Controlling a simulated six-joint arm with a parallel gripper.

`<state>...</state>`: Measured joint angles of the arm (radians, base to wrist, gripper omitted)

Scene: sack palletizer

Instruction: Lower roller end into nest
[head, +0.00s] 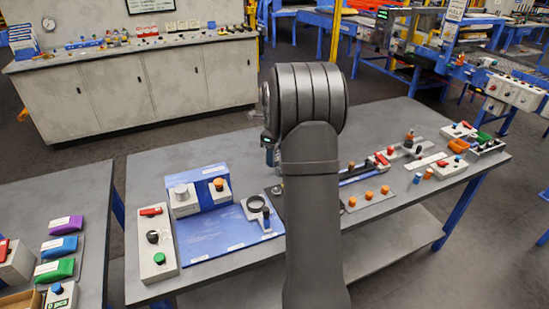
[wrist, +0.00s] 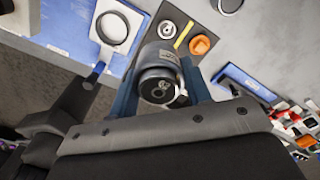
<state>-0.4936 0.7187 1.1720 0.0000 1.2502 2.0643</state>
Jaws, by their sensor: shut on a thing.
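In the wrist view my gripper (wrist: 161,68) has its two blue fingers on either side of a grey cylinder with a dark end face, which I take to be the roller (wrist: 157,70). The fingers are shut on it, and the dark end faces the camera. Beyond it is a dark plate (wrist: 177,12) with a round metal fitting (wrist: 167,29), a yellow strip (wrist: 184,36) and an orange part (wrist: 200,45). I cannot tell which of these is the nest. The roller's far end is hidden. In the head view my arm hides most of the gripper and roller.
A blue board (head: 211,236) with a ring-shaped fixture (head: 256,206) lies left of my arm. A white control box (head: 158,246) stands at its left edge. Orange knobs (head: 368,195) and several small parts fill the bench's right side. The bench's back left (head: 150,170) is clear.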

